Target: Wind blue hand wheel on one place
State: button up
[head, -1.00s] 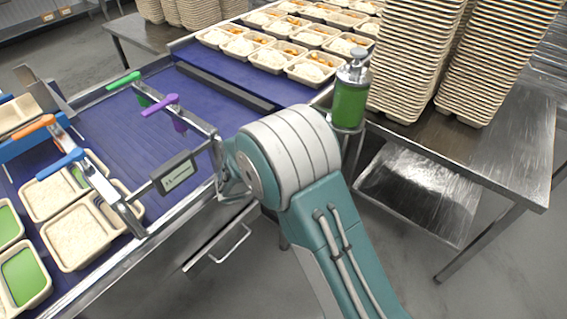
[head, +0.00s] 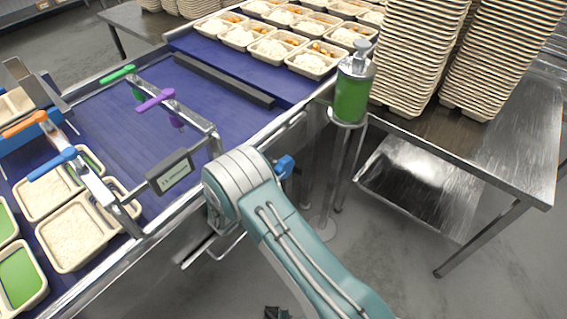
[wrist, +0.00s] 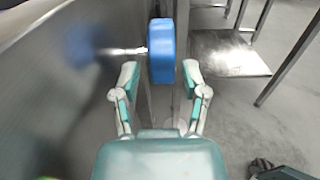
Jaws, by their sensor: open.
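The blue hand wheel (wrist: 161,50) shows edge-on in the wrist view, on a short metal shaft coming from the steel side panel (wrist: 60,90) at left. A blurred blue reflection of it lies on that panel. My gripper (wrist: 160,78) is open, with one fingertip on each side of the wheel's near edge. Gaps show on both sides, and I cannot tell how deep the wheel sits between the fingers. In the head view part of the blue wheel (head: 285,167) shows just right of my arm, which hides my gripper there.
A conveyor (head: 105,140) with colored levers and rice trays lies at left. A green-filled dispenser (head: 352,95) stands on a metal stand right of the wheel. A steel table (head: 480,150) with tray stacks is at right. Open floor lies in front of it.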

aim_at(284, 163)
jog(key=x, duration=0.7)
jog(key=shift+w, duration=0.1)
grip_shut()
